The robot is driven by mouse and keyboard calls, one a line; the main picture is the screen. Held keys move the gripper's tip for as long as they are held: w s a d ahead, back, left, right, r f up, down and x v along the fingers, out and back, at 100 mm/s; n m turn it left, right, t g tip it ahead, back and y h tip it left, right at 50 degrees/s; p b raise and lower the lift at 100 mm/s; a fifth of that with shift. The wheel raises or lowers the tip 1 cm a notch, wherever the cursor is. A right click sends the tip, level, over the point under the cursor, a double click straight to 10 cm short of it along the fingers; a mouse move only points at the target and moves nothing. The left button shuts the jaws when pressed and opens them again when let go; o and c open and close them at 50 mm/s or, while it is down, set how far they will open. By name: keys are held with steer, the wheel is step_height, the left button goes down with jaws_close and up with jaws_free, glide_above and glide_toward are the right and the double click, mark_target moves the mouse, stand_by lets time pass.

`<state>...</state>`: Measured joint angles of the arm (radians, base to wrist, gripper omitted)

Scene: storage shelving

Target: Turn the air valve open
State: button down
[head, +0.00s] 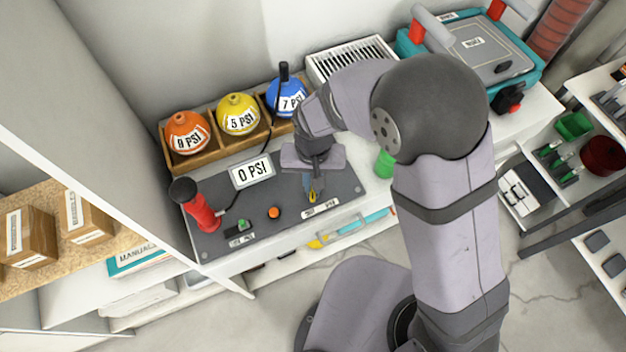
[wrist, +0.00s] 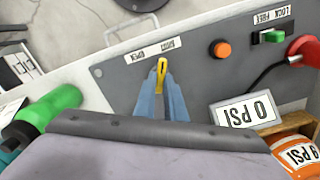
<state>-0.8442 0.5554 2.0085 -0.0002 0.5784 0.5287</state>
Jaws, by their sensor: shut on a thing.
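The air valve has a small yellow handle (wrist: 161,72) on the grey panel (wrist: 200,78); it also shows in the head view (head: 312,194). In the wrist view the handle points up toward a white label (wrist: 150,51) that reads open at one end and shut at the other. The handle is nearer the shut end. My gripper (wrist: 162,92) has its blue fingers on both sides of the handle and is shut on it. In the head view my gripper (head: 312,188) reaches down to the panel. The handle's base is hidden by the fingers.
On the panel are a 0 PSI sign (head: 252,173), an orange button (head: 274,212), a green switch (head: 241,226) and a red pump-like cylinder (head: 202,212). Behind are orange (head: 187,132), yellow (head: 238,114) and blue (head: 286,97) balls in a wooden holder. A green object (head: 385,163) stands right.

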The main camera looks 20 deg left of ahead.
steer(key=n+p, duration=0.1)
steer(key=n, duration=0.6)
steer(key=shift+r+p, duration=0.1)
steer(key=shift+p, duration=0.25)
steer(key=n, duration=0.4)
steer(key=shift+p, duration=0.35)
steer(key=shift+n, duration=1.6)
steer(key=shift+w, duration=0.1)
steer(key=c, duration=1.8)
jaws_free()
steer(key=shift+r+b, duration=0.35)
steer(key=shift+r, duration=3.25)
